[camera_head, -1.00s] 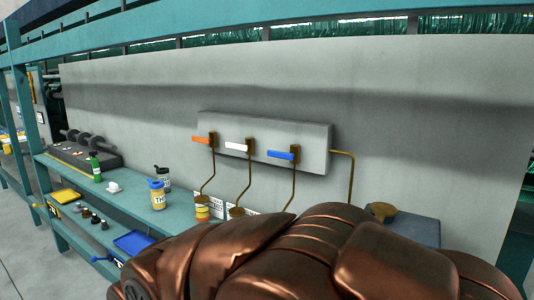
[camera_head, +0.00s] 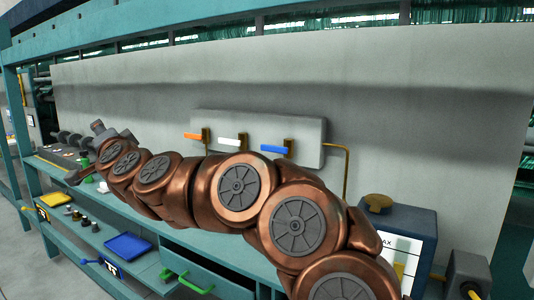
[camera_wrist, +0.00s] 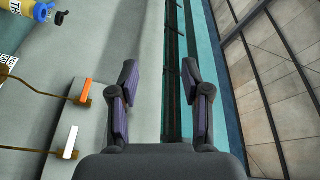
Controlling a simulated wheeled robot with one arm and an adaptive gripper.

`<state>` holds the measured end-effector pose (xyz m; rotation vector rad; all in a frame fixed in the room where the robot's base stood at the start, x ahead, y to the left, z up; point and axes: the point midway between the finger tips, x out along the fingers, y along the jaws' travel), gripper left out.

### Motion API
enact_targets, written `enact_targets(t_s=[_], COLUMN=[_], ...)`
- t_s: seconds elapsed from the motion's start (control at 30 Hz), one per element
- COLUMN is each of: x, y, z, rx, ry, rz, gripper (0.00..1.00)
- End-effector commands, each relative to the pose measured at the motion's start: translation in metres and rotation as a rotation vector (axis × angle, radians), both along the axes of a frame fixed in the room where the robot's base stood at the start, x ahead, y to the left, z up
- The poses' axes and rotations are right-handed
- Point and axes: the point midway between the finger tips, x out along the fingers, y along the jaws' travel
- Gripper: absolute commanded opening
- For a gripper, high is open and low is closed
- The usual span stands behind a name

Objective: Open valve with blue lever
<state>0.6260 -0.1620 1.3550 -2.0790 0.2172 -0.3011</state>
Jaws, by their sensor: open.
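The blue lever (camera_head: 274,149) is the rightmost of three levers on a grey wall block (camera_head: 312,142) in the head view. It points left from its brass valve, just above my arm. The white lever (camera_head: 229,140) and orange lever (camera_head: 193,136) are to its left. In the wrist view, the orange lever (camera_wrist: 86,90) and white lever (camera_wrist: 71,142) show left of my gripper (camera_wrist: 160,72); the blue lever is out of that view. My gripper's fingers are spread with nothing between them. In the head view, it is at the far left end of my arm, away from the blue lever.
My arm stretches over the teal bench and hides the pipes below the valves. A blue tray (camera_head: 128,246) and yellow tray (camera_head: 55,200) lie on the lower shelf. A dark blue box (camera_head: 409,222) stands at the right. The wall above the levers is clear.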

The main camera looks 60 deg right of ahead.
Motion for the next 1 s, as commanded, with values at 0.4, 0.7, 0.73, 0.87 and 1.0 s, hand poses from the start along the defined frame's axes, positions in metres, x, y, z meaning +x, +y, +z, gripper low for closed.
enact_targets(t_s=[0.4, 0.7, 0.73, 0.87, 1.0], x=[-0.097, -0.172, -0.175, -0.179, -0.178], y=[-0.266, -0.331, -0.333, -0.339, -0.35], z=[-0.042, -0.092, -0.094, -0.096, -0.095], rx=[0.346, 0.432, 0.433, 0.437, 0.436], ry=[-0.292, -0.341, -0.343, -0.345, -0.346], rz=[-0.817, -1.16, -1.172, -1.192, -1.191], gripper=[0.48, 0.48, 0.48, 0.48, 0.48])
